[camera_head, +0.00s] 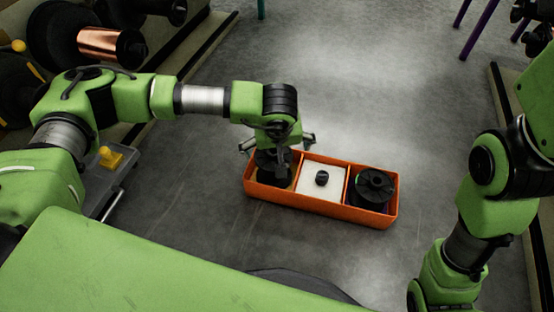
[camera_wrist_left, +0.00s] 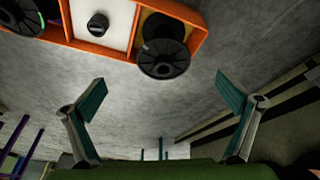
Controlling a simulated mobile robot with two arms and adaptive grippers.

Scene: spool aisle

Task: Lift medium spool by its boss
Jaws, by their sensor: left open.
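An orange crate (camera_head: 325,208) on the floor has three compartments. A black spool (camera_head: 372,187) with a green edge lies in the right one. The middle holds a white square surface with a short black boss (camera_head: 322,178). A dark spool (camera_head: 270,178) in the left compartment is partly hidden by my left gripper (camera_head: 278,143). In the left wrist view this spool (camera_wrist_left: 163,58) shows a round black flange, beyond my open, empty fingers (camera_wrist_left: 163,92). I cannot tell which spool is the medium one. My right gripper is out of view.
Large spools, one copper-coloured (camera_head: 110,45), stand at the upper left. A grey cart (camera_head: 118,180) with a yellow block (camera_head: 110,157) stands at the left. The grey floor (camera_head: 370,90) behind the crate is clear.

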